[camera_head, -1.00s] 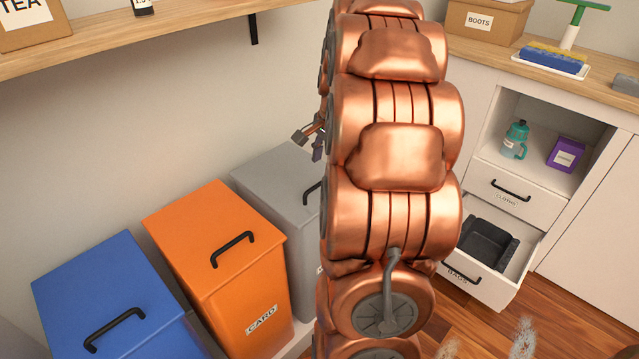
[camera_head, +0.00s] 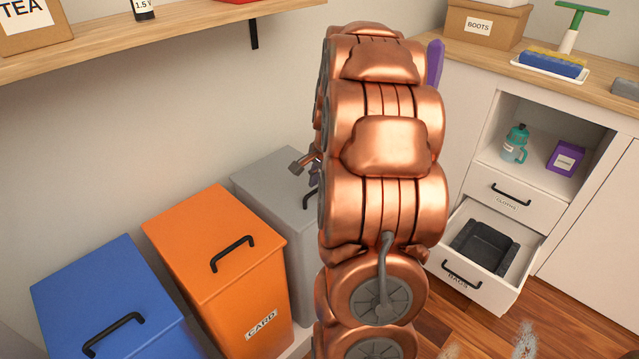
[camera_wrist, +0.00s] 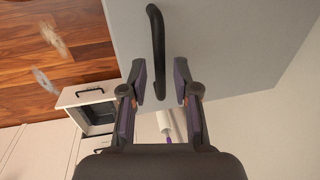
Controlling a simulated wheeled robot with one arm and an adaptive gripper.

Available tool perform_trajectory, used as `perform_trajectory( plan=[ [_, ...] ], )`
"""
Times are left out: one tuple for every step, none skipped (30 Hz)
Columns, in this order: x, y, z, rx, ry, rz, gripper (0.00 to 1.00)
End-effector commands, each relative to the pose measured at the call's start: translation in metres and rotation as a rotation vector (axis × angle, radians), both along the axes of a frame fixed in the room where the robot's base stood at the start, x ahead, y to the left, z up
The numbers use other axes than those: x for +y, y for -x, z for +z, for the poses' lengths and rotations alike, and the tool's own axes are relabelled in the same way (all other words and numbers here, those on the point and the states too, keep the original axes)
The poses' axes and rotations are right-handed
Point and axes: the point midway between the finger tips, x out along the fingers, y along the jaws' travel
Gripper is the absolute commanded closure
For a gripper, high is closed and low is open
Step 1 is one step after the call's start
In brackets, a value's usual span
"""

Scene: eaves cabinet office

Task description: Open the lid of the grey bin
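The grey bin (camera_head: 270,184) stands right of the orange bin, with its lid flat and shut. Its black handle (camera_head: 309,199) is partly hidden behind my arm in the head view. In the wrist view the grey lid (camera_wrist: 220,45) fills the upper middle, and the black bar handle (camera_wrist: 158,50) runs lengthwise ahead of my gripper. My gripper (camera_wrist: 159,82) is open and empty, its fingertips either side of the handle's near end in the picture. I cannot tell how far above the lid they are. In the head view only a bit of the gripper shows, over the lid.
An orange bin (camera_head: 215,240) and a blue bin (camera_head: 105,290) stand to the left. A wooden shelf (camera_head: 180,38) is on the wall above. On the right is a white cabinet with an open lower drawer (camera_head: 470,285) holding a dark tray. Wooden floor shows beside it.

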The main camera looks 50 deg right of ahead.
Motion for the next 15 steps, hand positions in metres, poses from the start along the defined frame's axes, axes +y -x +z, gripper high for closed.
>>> perform_trajectory(
  plan=[
    [0.0000, 0.0000, 0.0000, 0.000, 0.000, 0.000, 0.78],
    [0.0000, 0.0000, 0.0000, 0.000, 0.000, 0.000, 0.82],
    [-0.0001, 0.0001, 0.0000, 0.000, 0.000, 0.000, 0.86],
    [-0.0001, 0.0001, 0.0000, 0.000, 0.000, 0.000, 0.89],
    [-0.0001, 0.0001, 0.0000, 0.000, 0.000, 0.000, 0.92],
    [-0.0001, 0.0001, 0.0000, 0.000, 0.000, 0.000, 0.96],
    [0.0000, 0.0001, 0.0000, 0.000, 0.000, 0.000, 0.99],
    [0.0000, 0.0001, 0.0000, 0.000, 0.000, 0.000, 1.00],
    [0.0000, 0.0001, 0.0000, 0.000, 0.000, 0.000, 1.00],
    [0.0000, 0.0001, 0.0000, 0.000, 0.000, 0.000, 1.00],
    [0.0000, 0.0001, 0.0000, 0.000, 0.000, 0.000, 1.00],
    [0.0000, 0.0001, 0.0000, 0.000, 0.000, 0.000, 1.00],
    [0.0000, 0.0001, 0.0000, 0.000, 0.000, 0.000, 1.00],
    [0.0000, 0.0001, 0.0000, 0.000, 0.000, 0.000, 1.00],
    [-0.0001, 0.0001, 0.0000, 0.000, 0.000, 0.000, 1.00]
  ],
)
